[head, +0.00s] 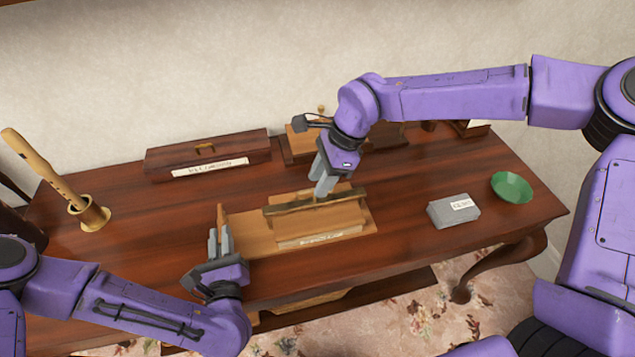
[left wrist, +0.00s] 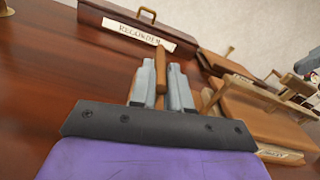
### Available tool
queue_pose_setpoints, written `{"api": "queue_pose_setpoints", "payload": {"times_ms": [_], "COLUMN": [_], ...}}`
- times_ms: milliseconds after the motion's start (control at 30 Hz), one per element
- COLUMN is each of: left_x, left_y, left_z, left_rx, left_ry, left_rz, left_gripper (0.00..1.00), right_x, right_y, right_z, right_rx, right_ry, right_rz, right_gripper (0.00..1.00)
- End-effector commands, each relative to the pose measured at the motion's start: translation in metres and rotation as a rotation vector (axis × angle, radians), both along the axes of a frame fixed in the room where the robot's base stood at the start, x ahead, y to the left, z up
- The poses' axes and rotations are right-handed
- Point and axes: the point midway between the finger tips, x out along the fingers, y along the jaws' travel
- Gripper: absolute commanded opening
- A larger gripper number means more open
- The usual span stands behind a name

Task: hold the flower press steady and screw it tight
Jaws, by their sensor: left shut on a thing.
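The flower press (head: 345,218) is a stack of wooden boards with a crossbar on top and a pale label in front, on a wider wooden base board (head: 250,232). It also shows at the right of the left wrist view (left wrist: 262,110). My left gripper (head: 219,238) is shut on an upright wooden handle (head: 221,213) at the base's left end; the handle shows between the fingers in the left wrist view (left wrist: 160,68). My right gripper (head: 323,186) points down at the middle of the crossbar. Its fingertips hide the screw, and its grip is unclear.
A long labelled recorder box (head: 215,150) lies at the back left. A recorder (head: 40,165) leans in a brass holder (head: 92,216) at far left. A grey labelled box (head: 453,211) and a green bowl (head: 512,187) stand at right. Wooden items line the back.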

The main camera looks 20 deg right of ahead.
Motion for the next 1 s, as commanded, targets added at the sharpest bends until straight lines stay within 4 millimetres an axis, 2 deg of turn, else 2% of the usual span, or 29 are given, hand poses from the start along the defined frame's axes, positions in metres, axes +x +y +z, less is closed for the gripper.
{"api": "queue_pose_setpoints", "payload": {"times_ms": [133, 400, 433, 533, 1000], "left_x": [0.0, 0.0, 0.0, 0.0, 0.0001], "left_y": [0.0004, 0.0005, 0.0005, 0.0005, 0.0004], "left_z": [-0.0004, -0.0005, -0.0005, -0.0005, -0.0005], "left_rx": [-0.001, -0.001, -0.001, -0.001, -0.001], "left_ry": [0.001, 0.001, 0.001, 0.001, 0.001], "left_rz": [0.002, 0.002, 0.002, 0.002, 0.002], "left_gripper": [0.0, 0.0, 0.0, 0.0, 0.0], "right_x": [-0.0002, 0.0, 0.0, 0.0, -0.0009], "right_y": [0.0055, 0.0066, 0.0066, 0.0065, 0.0061], "right_z": [-0.0138, -0.0163, -0.0163, -0.0161, -0.0163], "right_rx": [-0.001, 0.0, 0.0, 0.0, -0.002], "right_ry": [0.001, 0.0, 0.0, 0.0, 0.001], "right_rz": [0.001, 0.0, 0.0, 0.0, -0.066], "right_gripper": [0.38, 0.38, 0.32, 0.0, 0.0]}}
